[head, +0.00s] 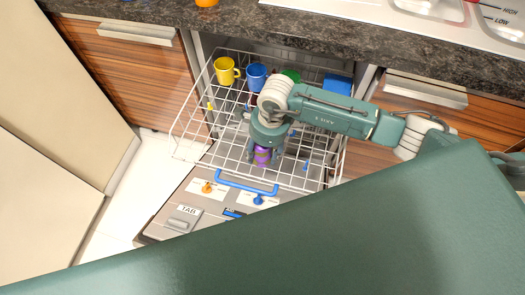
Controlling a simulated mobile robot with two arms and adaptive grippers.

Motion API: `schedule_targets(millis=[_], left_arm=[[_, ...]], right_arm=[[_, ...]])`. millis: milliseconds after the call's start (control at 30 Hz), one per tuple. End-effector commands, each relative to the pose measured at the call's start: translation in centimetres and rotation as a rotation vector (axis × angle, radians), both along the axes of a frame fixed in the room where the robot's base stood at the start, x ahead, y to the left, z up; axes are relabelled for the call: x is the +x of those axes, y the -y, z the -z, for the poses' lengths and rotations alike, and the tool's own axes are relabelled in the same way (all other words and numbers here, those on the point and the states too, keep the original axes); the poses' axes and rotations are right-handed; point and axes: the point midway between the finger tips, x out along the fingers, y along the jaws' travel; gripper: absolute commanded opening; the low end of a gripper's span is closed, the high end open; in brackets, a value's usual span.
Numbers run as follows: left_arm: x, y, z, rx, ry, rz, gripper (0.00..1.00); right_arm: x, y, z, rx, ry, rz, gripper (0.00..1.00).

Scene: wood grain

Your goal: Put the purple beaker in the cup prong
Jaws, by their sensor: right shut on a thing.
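The purple beaker (262,155) is in the head view, low in the middle of the white wire dish rack (178,135) of the pulled-out dishwasher. My right gripper (263,150) points down over the rack and is shut on the beaker. The gripper and wrist hide the beaker's upper part. I cannot tell whether the beaker touches the wires or which prong is under it. Small blue prong tips (306,166) and a yellow one (210,105) show in the rack. My left gripper is not in view.
A yellow mug (224,71), a blue cup (256,76), a green item (291,75) and a blue block (337,84) are at the rack's back. The open door (185,200) has a blue handle (245,187). The dark counter (340,32) runs above. My own green arm link covers the lower right.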

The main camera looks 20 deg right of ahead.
Motion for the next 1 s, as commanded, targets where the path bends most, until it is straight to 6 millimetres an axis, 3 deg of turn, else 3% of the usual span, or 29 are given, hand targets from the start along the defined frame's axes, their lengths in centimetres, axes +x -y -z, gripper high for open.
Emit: schedule_targets(millis=[67, 100, 200, 400, 500, 567, 1000], left_arm=[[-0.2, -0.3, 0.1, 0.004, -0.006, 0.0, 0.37], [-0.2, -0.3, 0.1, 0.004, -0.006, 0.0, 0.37], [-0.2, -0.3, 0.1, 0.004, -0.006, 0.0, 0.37], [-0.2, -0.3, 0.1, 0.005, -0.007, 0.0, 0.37], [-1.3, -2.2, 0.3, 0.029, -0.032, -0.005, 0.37], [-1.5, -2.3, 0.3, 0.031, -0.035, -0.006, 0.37], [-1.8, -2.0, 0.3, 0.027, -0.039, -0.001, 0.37]], right_arm=[[0.0, 0.0, 0.1, 0.0, 0.0, 0.0, 0.23], [0.0, 0.0, 0.1, 0.0, 0.0, 0.0, 0.57], [0.0, 0.0, 0.1, 0.0, 0.0, 0.0, 0.73], [0.0, 0.0, 0.1, 0.0, 0.0, 0.0, 0.73], [0.0, 0.0, 0.0, -0.001, 0.0, 0.0, 0.73], [0.0, 0.1, -0.3, -0.001, 0.001, 0.0, 0.73], [-0.2, 0.8, -6.4, 0.001, 0.003, 0.0, 0.73]])
